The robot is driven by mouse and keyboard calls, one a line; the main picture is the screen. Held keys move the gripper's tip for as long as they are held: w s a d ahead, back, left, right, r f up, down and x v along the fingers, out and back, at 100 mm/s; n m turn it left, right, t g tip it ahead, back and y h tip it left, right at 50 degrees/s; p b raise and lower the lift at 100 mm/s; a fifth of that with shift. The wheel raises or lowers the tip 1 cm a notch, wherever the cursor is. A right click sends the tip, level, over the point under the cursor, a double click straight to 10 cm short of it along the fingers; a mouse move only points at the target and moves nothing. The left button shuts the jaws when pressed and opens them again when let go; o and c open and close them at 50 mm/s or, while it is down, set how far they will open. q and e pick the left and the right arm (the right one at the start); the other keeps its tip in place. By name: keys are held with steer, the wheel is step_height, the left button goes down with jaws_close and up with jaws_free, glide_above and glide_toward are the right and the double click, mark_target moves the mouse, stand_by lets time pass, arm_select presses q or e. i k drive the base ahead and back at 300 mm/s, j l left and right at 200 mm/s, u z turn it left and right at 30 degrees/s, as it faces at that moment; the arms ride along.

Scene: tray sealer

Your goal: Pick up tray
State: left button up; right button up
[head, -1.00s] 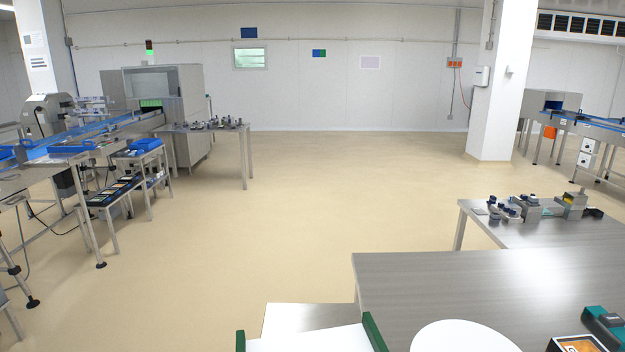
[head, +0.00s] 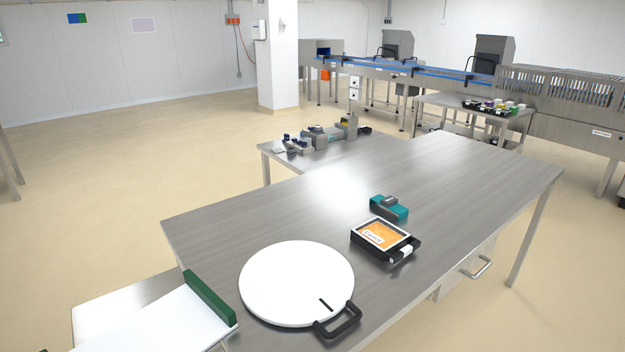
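A black tray (head: 357,243) with orange contents lies on the grey metal table (head: 450,190), right of the middle in the head view. A white label with printing lies on its orange top, and a small white piece shows at its right corner. Neither of my grippers shows in the head view, so I cannot see how they stand relative to the tray.
A white round disc (head: 290,275) with a black handle (head: 340,322) lies left of the tray. A teal and grey device (head: 388,207) stands just behind the tray. A white panel with a green bar (head: 208,298) is at lower left. The table's far right is clear.

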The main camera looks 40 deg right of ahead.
mark_target(388, 242)
steer(key=z, duration=1.65)
steer(key=i+l+u, duration=0.15)
steer(key=l, duration=0.25)
steer(key=i, duration=0.05)
